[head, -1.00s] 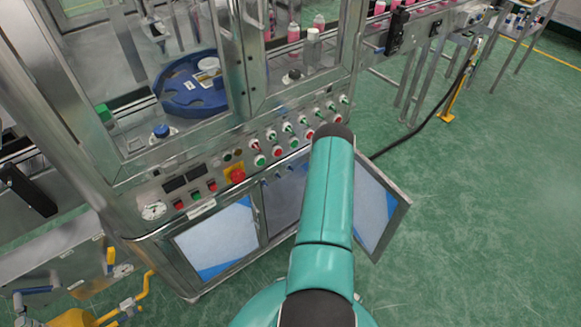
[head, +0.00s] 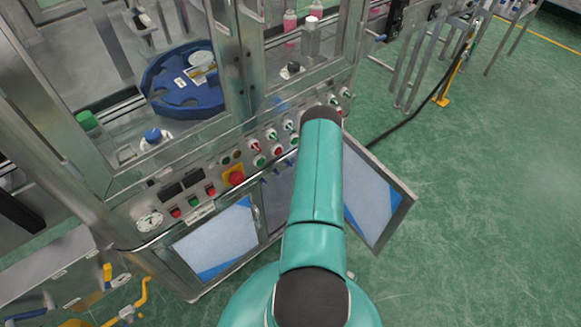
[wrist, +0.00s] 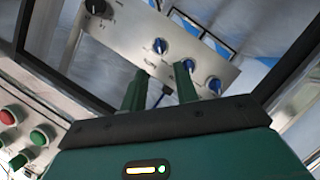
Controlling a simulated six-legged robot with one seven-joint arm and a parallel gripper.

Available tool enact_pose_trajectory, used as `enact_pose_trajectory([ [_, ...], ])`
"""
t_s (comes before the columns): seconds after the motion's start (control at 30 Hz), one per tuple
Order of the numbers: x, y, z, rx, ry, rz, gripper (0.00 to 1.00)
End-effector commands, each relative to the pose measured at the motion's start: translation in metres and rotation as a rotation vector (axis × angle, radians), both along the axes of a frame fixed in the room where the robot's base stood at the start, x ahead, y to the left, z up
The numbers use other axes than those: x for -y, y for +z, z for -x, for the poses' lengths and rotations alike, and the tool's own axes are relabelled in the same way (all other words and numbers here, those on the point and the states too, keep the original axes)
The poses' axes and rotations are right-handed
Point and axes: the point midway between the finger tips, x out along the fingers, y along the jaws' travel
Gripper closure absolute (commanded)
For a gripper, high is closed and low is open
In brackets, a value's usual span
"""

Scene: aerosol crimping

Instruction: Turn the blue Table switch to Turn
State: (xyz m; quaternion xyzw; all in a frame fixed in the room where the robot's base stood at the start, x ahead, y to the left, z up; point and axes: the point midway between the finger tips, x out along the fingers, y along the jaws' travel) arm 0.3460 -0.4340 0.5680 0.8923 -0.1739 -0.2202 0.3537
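A metal panel (wrist: 112,45) in the wrist view carries several blue knobs in a slanting row: an upper knob (wrist: 160,45), a middle knob (wrist: 188,64) and a lower knob (wrist: 215,86). Their labels are too small to read, so I cannot tell which is the Table switch. My gripper (wrist: 160,72) has its two green fingers apart, with nothing seen held between them. The fingers point toward the panel, below the upper and middle knobs in the picture, with no clear contact. In the head view my arm hides the gripper.
The machine has a control strip with a red emergency button (head: 235,178) and several switches. A blue turntable (head: 190,92) sits behind the frame above. An open cabinet door (head: 378,200) stands right of my arm. Red and green buttons (wrist: 38,137) are at left in the wrist view.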

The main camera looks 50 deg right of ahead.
Motion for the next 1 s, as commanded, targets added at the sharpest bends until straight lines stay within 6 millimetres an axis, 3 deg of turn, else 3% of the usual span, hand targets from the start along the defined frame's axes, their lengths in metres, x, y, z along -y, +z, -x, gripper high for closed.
enact_pose_trajectory([
  [0.43,0.040,-0.022,-0.070,0.000,0.000,0.001,0.70],
  [0.6,0.046,-0.025,-0.081,-0.001,-0.001,0.001,0.70],
  [0.87,0.047,-0.025,-0.082,-0.001,-0.001,0.000,0.70],
  [1.0,0.047,-0.025,-0.082,-0.001,-0.001,0.000,0.97],
])
